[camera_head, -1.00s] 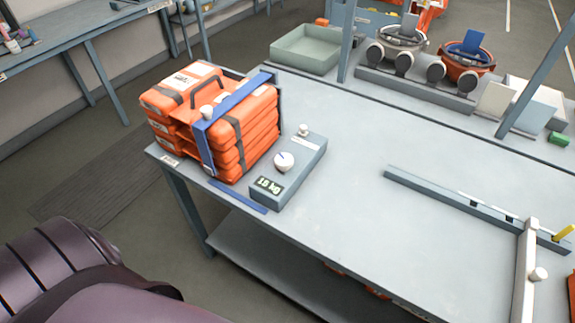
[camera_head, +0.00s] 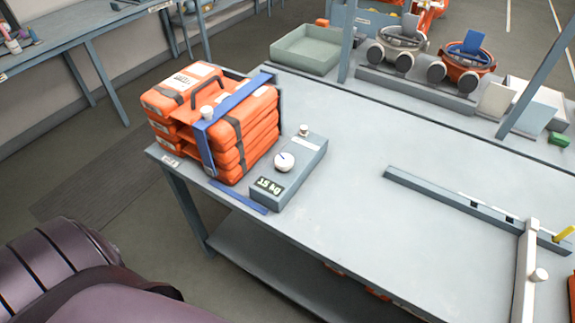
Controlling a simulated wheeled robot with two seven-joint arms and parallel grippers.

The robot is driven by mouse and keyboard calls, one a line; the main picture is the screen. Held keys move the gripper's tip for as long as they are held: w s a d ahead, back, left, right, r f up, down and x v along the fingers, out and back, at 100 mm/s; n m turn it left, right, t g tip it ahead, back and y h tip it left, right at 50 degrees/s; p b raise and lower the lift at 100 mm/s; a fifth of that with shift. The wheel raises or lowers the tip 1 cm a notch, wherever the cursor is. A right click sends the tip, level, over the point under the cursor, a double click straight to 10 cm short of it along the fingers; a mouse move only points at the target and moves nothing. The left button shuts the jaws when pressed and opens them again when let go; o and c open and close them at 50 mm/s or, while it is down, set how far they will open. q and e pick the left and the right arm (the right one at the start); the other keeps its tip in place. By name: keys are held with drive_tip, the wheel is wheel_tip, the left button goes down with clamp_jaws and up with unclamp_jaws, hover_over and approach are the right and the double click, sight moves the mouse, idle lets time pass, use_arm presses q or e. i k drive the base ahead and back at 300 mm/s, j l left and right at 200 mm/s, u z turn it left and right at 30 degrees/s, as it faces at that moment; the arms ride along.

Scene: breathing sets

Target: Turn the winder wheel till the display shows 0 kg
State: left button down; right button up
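A grey box (camera_head: 299,177) stands near the left end of the workbench. It carries a small dark display (camera_head: 269,187), which appears to read 15 kg. A round white wheel or knob (camera_head: 284,162) with a dark mark sits on the box, and a smaller white knob (camera_head: 304,131) is at its far end. I cannot tell for sure which is the winder wheel. A stack of orange cases (camera_head: 255,138) stands left of the box, with a blue strap frame (camera_head: 238,107) and another white knob (camera_head: 207,113) on it. Neither gripper is in view.
The grey workbench (camera_head: 346,202) is clear right of the box. A grey rail (camera_head: 455,200) and a white bar (camera_head: 525,270) lie further right. A green tray (camera_head: 306,49) and mask units (camera_head: 467,62) stand along the back. A blue strip (camera_head: 238,197) lies at the front edge.

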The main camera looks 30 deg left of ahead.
sight(284, 163)
drive_tip(key=u, duration=1.1)
